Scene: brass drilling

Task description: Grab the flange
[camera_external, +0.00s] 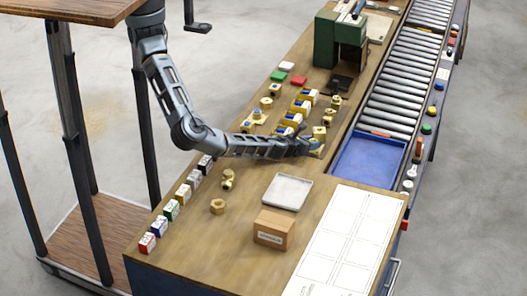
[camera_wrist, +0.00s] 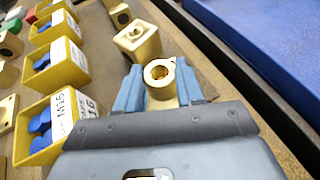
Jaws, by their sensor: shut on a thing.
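The flange (camera_wrist: 160,73) is a brass piece with a round ring and a central hole. In the wrist view it sits between the two blue-grey fingers of my gripper (camera_wrist: 160,88), which is shut on it. In the external view my gripper (camera_external: 308,145) is low over the wooden bench, just left of the blue tray; the flange there is small and partly hidden by the fingers. I cannot tell whether it still touches the bench.
Another brass block (camera_wrist: 138,41) stands just beyond the flange. Yellow bins (camera_wrist: 55,119) with blue parts line the left side. A blue tray (camera_external: 367,160) is to the right, before a roller conveyor (camera_external: 402,83). A grey tray (camera_external: 287,192) and cardboard box (camera_external: 272,230) stand nearer.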

